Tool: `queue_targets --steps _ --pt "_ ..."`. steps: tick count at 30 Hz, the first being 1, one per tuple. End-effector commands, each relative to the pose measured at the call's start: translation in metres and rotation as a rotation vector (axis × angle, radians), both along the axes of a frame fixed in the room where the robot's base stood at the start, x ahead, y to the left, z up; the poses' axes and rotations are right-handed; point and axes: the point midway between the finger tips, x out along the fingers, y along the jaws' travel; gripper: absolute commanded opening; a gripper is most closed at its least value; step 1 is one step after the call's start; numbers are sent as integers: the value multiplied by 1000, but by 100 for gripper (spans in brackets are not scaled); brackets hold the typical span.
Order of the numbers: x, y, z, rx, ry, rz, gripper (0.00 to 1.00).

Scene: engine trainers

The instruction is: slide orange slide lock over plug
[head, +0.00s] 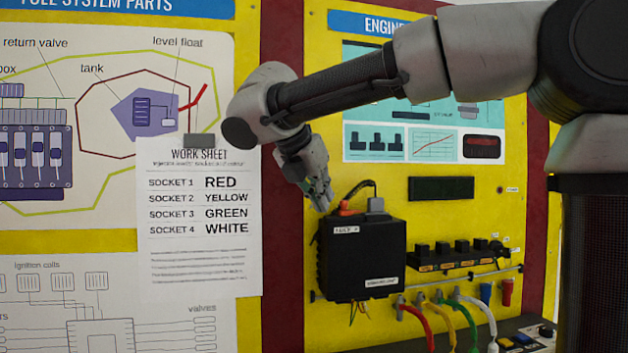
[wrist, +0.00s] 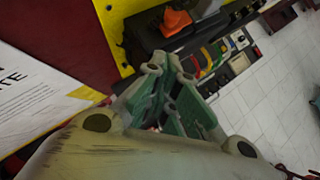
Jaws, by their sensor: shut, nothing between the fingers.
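The orange slide lock (head: 348,209) sits on top of the black box (head: 362,258), at its upper left by a dark cable. It also shows in the wrist view (wrist: 176,22). A grey plug (head: 375,205) stands on the box top to its right. My gripper (head: 324,205) is shut and empty, pointing down just left of the orange lock. In the head view I cannot tell whether it touches the box. In the wrist view my gripper (wrist: 185,82) shows a gap below the orange part. How far the lock sits over a plug is too small to tell.
A row of black coils (head: 455,254) is right of the box. Red, green, yellow and white cables (head: 450,305) hang below. A white work sheet (head: 198,220) hangs left, on the panel. A bench with switches (head: 530,338) is at lower right.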

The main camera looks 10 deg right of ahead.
Motion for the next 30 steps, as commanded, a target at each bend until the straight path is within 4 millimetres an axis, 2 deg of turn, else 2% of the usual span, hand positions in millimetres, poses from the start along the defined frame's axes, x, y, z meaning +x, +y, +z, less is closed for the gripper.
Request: queue_targets --steps 3,12,25,30 --pt "12 -13 -18 -2 2 -3 0" --pt "37 -36 -17 0 -1 -1 0" --pt "39 -40 -17 0 -1 -1 0" --pt "38 -60 -17 0 -2 -3 0"
